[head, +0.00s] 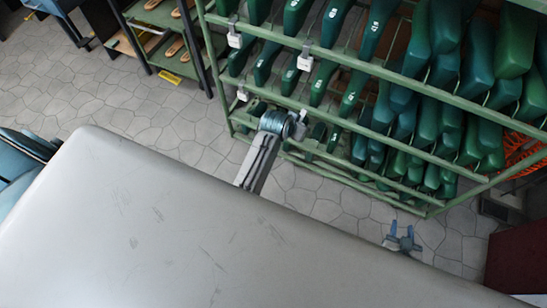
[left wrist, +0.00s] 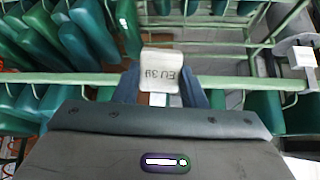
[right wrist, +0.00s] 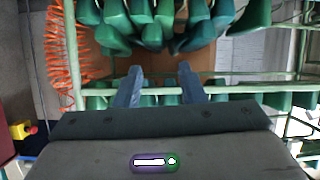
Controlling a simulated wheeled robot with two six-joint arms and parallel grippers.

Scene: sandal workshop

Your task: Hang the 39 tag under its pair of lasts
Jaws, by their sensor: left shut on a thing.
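The white 39 tag (left wrist: 160,66) is in the left wrist view, reading EU 39 upside down. My left gripper (head: 296,127) is shut on it, in front of a green rack rail (left wrist: 75,78). I cannot tell whether the tag touches the rail. Green lasts (head: 368,30) hang in rows on the rack. In the head view, my left wrist hides part of the lower rack. My right gripper (head: 403,241) is open and empty beyond the grey surface's edge; its fingers stand apart in the right wrist view (right wrist: 158,80).
Other white tags hang on the rack rails (head: 235,39), (head: 305,62); one shows right of the held tag (left wrist: 302,56). A shelf with sandal soles (head: 175,47) stands left of the rack. Orange coiled hose (head: 522,153) is at the right. Stone floor (head: 150,110) lies clear before the rack.

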